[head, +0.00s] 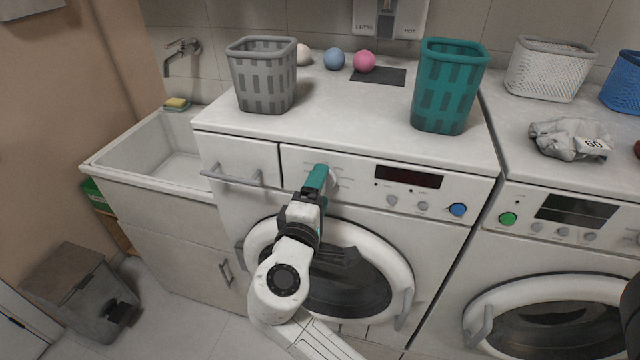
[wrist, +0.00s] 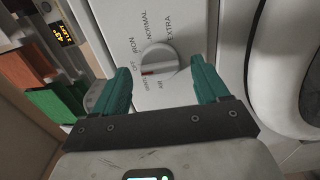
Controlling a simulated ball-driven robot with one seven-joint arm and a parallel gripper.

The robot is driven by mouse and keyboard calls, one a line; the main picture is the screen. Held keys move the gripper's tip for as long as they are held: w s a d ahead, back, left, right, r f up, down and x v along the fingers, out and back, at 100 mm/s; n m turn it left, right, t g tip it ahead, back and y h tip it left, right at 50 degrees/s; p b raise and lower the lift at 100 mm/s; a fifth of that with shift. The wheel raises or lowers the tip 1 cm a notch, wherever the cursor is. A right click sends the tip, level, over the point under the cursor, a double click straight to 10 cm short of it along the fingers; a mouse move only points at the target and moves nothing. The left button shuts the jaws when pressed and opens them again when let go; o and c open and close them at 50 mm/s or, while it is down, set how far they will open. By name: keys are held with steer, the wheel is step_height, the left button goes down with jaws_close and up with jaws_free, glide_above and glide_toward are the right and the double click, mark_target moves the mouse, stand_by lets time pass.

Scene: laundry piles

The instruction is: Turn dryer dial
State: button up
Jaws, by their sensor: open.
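The dryer (head: 345,185) is the white machine in the middle of the head view, with a round door below its panel. Its dial (wrist: 158,66) shows in the wrist view as a round silver-white knob with a red mark on its left side. My gripper (wrist: 158,88) is open, with one teal finger to the left of the dial and one to the right. I cannot tell whether either finger touches it. In the head view, my gripper (head: 322,172) largely hides the dial (head: 333,181).
On the dryer top stand a grey basket (head: 262,75), a teal basket (head: 447,85) and several balls. A metal handle (head: 235,178) sticks out left of my gripper. A second machine (head: 560,225) stands at right, a sink (head: 150,150) at left.

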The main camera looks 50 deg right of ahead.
steer(key=shift+w+d, duration=0.15)
steer(key=shift+d, duration=0.35)
steer(key=c, duration=1.1)
